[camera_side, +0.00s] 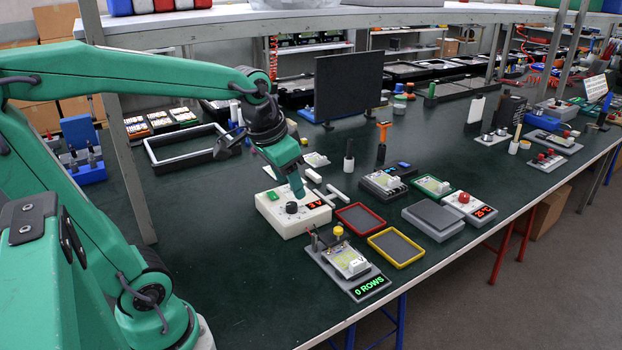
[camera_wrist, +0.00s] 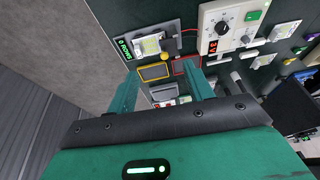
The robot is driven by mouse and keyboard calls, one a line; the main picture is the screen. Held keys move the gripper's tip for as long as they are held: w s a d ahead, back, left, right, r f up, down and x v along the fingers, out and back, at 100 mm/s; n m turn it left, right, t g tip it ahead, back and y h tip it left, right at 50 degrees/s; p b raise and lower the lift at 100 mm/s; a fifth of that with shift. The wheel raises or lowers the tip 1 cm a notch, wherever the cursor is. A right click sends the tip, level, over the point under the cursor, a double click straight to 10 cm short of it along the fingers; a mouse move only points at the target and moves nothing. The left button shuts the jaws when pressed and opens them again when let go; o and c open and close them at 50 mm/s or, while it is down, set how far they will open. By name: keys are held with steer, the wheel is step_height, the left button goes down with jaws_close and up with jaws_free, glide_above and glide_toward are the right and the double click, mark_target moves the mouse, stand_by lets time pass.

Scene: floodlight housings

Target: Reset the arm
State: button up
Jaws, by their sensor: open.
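My teal gripper (camera_side: 298,188) hangs over the green bench, its tip close above or beside a white box (camera_side: 277,221) with a black knob and a red display. I cannot tell whether it touches the box. In the wrist view my two gripper fingers (camera_wrist: 163,88) stand apart with nothing held between them. The white box also shows in the wrist view (camera_wrist: 205,42), beyond the fingers. A grey device (camera_side: 363,282) with a green "0 ROWS" display carries a pale block; it also shows in the wrist view (camera_wrist: 127,52).
A red-rimmed tray (camera_side: 360,217) and a yellow-rimmed tray (camera_side: 396,248) lie beside the devices. A grey plate unit (camera_side: 433,218) and a "25 °C" unit (camera_side: 470,208) stand to the right. A black upright panel (camera_side: 347,84) stands behind. The bench's left front is clear.

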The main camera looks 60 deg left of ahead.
steer(key=s+d+t, duration=0.1)
steer(key=s+d, duration=0.4)
steer(key=s, duration=0.2)
steer(key=shift+s+f+t+h, duration=0.15)
steer(key=shift+f+t+h, duration=0.1)
steer(key=shift+t+h, duration=0.05)
stand_by(3.8)
